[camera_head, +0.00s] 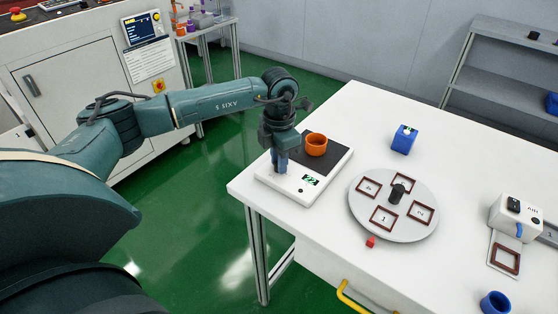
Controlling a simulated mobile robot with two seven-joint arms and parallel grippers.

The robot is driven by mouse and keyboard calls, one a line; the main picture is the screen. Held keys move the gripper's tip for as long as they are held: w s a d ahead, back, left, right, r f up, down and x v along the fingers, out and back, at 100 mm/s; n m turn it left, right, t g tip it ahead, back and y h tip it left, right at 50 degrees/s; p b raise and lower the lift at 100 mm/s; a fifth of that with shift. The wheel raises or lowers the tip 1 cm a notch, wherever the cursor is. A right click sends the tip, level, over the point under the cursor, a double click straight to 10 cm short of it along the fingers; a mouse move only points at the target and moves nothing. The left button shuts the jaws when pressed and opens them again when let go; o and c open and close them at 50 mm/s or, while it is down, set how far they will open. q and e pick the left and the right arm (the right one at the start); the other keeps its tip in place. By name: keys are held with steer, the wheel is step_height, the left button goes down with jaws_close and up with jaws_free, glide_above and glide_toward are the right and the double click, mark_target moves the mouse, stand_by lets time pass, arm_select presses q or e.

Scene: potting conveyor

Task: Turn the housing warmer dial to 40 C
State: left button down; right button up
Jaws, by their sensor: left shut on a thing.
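The housing warmer (330,178) is a white box with a dark top plate, near the left corner of the white table. A small green display (310,180) is on its front right; its digits are too small to read surely. My left gripper (282,168) points down at the warmer's front left part and is shut there, on what appears to be the dial. The dial itself is hidden by the fingers, so its setting does not show. An orange cup (316,145) stands upright on the dark plate, just right of the gripper. My right gripper is not in view.
A round grey turntable (372,222) with brown frames and a black knob is right of the warmer. A red piece (371,242) lies by it. A blue box (404,139), a white device (513,210) and a blue cup (495,303) are on the table. The table's back middle is clear.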

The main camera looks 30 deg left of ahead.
arm_select(q)
steer(key=shift+r, duration=0.1)
stand_by(0.4)
steer(key=c, duration=1.3)
jaws_free()
steer(key=shift+o, duration=0.2)
step_height(320, 180, up, 13)
steer(key=b, duration=0.1)
